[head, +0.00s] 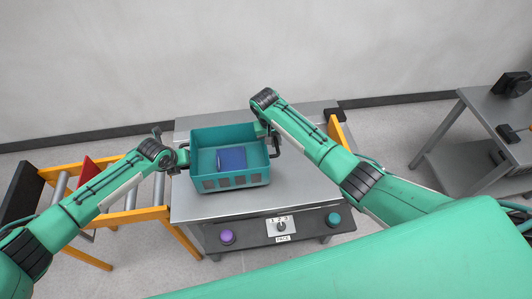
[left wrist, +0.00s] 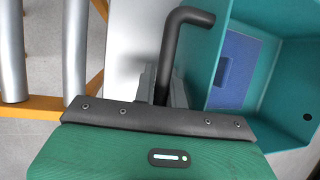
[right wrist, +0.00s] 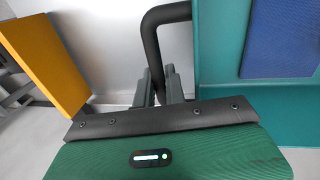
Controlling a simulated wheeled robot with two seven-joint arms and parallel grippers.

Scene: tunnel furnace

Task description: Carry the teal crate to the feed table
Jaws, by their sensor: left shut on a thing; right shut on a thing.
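The teal crate (head: 232,183) is an open box with dark handles on its two sides and a blue item (head: 232,158) inside. It is over the grey metal table (head: 260,204); I cannot tell whether it touches the top. My left gripper (head: 181,158) is shut on the crate's left handle, a dark bent bar (left wrist: 168,60) in the left wrist view. My right gripper (head: 272,140) is shut on the right handle, a dark bar (right wrist: 150,45) in the right wrist view. The crate looks about level.
The table's front has a purple button (head: 227,237), a teal button (head: 333,219) and a numbered dial (head: 281,226). A yellow-framed roller conveyor (head: 130,216) stands at the left. A grey shelf table (head: 480,125) stands at the right. A wall is behind.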

